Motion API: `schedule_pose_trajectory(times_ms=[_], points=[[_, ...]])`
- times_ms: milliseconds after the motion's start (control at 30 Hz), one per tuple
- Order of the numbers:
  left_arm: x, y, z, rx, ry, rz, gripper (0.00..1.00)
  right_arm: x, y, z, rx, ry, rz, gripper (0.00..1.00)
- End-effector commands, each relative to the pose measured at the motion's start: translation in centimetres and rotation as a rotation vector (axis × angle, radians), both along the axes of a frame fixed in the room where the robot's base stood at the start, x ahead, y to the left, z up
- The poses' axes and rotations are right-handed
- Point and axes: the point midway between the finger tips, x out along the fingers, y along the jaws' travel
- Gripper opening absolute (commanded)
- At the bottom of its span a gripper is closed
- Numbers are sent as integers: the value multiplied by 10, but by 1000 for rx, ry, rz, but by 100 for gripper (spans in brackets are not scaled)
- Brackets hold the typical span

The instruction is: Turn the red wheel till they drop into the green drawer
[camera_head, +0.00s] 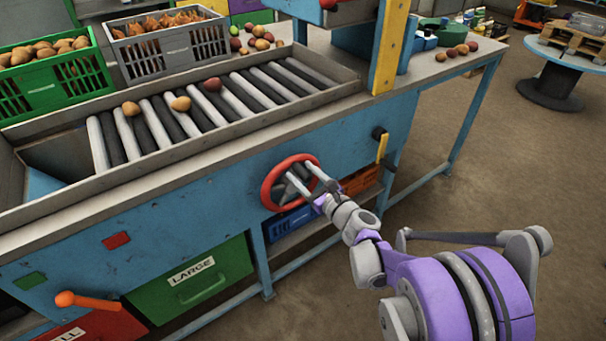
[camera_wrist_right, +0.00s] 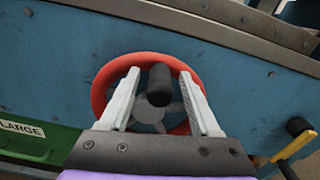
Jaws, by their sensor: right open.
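The red wheel (camera_head: 268,190) is on the blue front panel of the sorting table; it also shows in the wrist view (camera_wrist_right: 101,92), with grey spokes and a dark knob (camera_wrist_right: 160,82). My right gripper (camera_head: 298,169) is at the wheel, open, its fingers on either side of the knob in the wrist view. I cannot tell whether they touch it. The green drawer (camera_head: 205,293), labelled LARGE, is below and left of the wheel and looks shut. Two tan potatoes (camera_head: 181,103) and a reddish one (camera_head: 213,84) lie on the rollers. My left gripper is out of view.
A red drawer (camera_head: 108,326) and an orange lever (camera_head: 92,301) are at lower left. Green (camera_head: 60,82) and grey (camera_head: 175,56) crates stand behind the rollers.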

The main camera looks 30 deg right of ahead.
Motion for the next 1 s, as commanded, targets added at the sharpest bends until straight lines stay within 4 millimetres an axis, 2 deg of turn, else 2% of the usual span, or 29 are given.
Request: schedule_pose_trajectory(times_ms=[200,233,567,1000], points=[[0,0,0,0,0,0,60,0,0,0,0,0,0,63],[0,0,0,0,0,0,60,0,0,0,0,0,0,60],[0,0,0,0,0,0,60,0,0,0,0,0,0,0],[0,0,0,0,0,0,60,0,0,0,-1,0,0,0]])
